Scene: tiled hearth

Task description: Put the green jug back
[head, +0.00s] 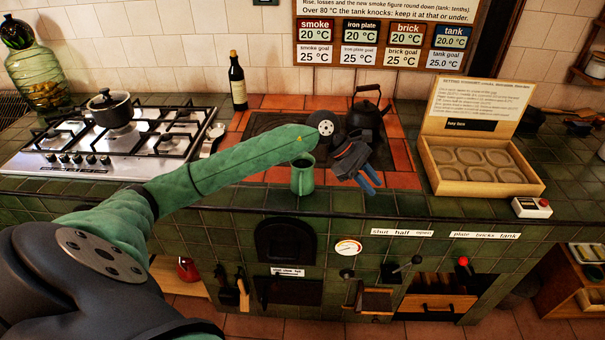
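The green jug (302,177) stands upright near the front edge of the green tiled counter, in the middle of the head view. My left arm, in a green sleeve, reaches across from the lower left and passes just behind and above the jug's rim. My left gripper (371,182) is to the right of the jug and apart from it, its blue fingers pointing down and to the right. The two fingers show a gap with nothing between them. My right gripper is not in view.
A black kettle (367,113) stands on the hearth behind my gripper. A gas hob (80,150) with a pot (111,108) is left. A dark bottle (237,82) stands behind. A wooden box (465,187) and a small white device (531,207) are right. Levers and a gauge (347,247) line the front.

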